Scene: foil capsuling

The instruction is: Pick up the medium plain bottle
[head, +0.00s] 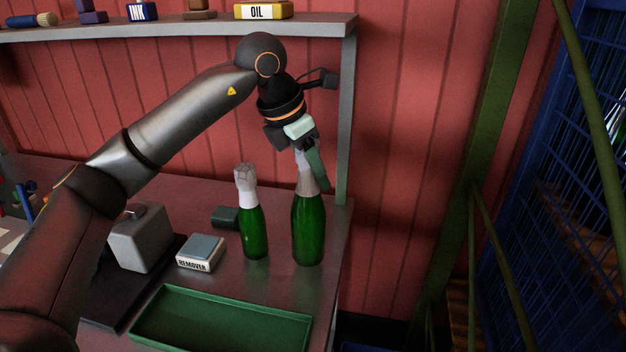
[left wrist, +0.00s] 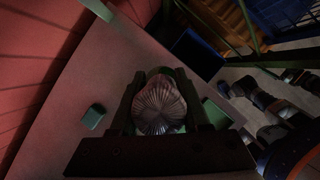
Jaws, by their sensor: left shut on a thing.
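A green bottle (head: 308,228) with a smooth grey-silver neck covering is upright near the right end of the bench. My left gripper (head: 309,166) reaches down from above and is shut on its neck. In the left wrist view the pleated silvery top (left wrist: 159,107) of the held bottle sits between the two fingers. Whether its base touches the bench is hard to tell. A second green bottle (head: 254,231) with a crinkled white foil top stands just left of it, apart from the gripper. My right gripper is not in view.
A green tray (head: 222,318) lies in front of the bottles. A box marked REMOVER (head: 200,253), a small dark green block (head: 226,217) and a grey block (head: 139,238) are to the left. A shelf (head: 200,27) with small goods and its post (head: 345,120) are behind.

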